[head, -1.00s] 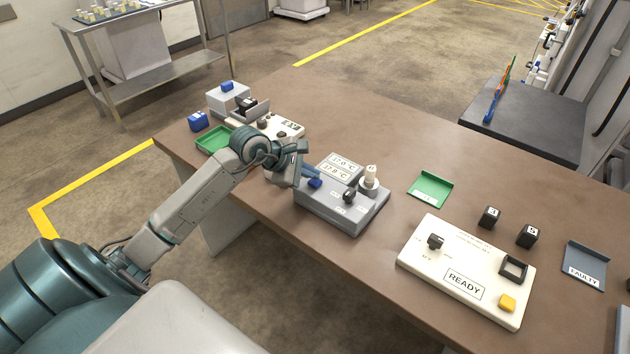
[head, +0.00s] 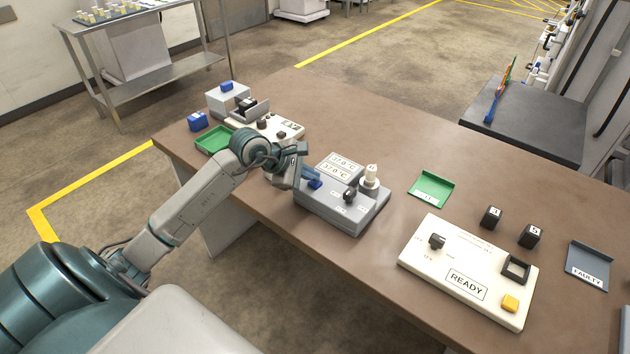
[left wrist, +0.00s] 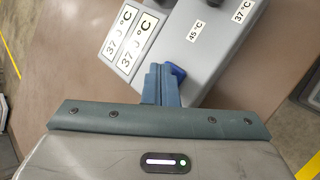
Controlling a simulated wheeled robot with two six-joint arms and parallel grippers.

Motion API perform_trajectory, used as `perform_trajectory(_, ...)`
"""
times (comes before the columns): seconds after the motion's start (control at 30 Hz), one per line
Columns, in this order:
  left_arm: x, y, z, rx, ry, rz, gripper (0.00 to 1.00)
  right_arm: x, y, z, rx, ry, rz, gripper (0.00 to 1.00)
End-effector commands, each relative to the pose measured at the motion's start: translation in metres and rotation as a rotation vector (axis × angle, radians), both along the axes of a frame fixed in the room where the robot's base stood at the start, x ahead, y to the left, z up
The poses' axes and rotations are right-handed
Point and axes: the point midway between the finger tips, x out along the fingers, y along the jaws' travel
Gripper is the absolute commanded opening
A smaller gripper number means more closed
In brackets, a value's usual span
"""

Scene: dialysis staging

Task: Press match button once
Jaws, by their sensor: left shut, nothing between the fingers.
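The grey device (head: 328,212) stands near the table's front edge, with two displays (head: 345,163) that both read 37.0 °C. A blue button (head: 315,184) sits on its top at the left; I take it for the match button. My left gripper (head: 313,175) is shut and empty, its fingertips right at this button. In the left wrist view the shut fingers (left wrist: 161,84) lie beside the blue button (left wrist: 178,71) and hide part of it. I cannot tell whether they touch it or whether it is pressed down. My right gripper is not in view.
The device also carries a black knob (head: 350,195) and a white cylinder (head: 371,174). A cream panel (head: 450,262) marked READY, with a yellow button (head: 510,303), lies to the right. A green tray (head: 432,188) is behind it. Another green tray (head: 212,140) is at the left.

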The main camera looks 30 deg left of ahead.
Motion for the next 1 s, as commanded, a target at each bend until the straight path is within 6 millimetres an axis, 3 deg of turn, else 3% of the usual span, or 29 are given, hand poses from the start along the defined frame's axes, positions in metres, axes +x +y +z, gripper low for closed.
perform_trajectory(1.0, 0.000, 0.000, 0.019, 0.000, 0.000, 0.000, 0.00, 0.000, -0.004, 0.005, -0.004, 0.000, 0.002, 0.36)
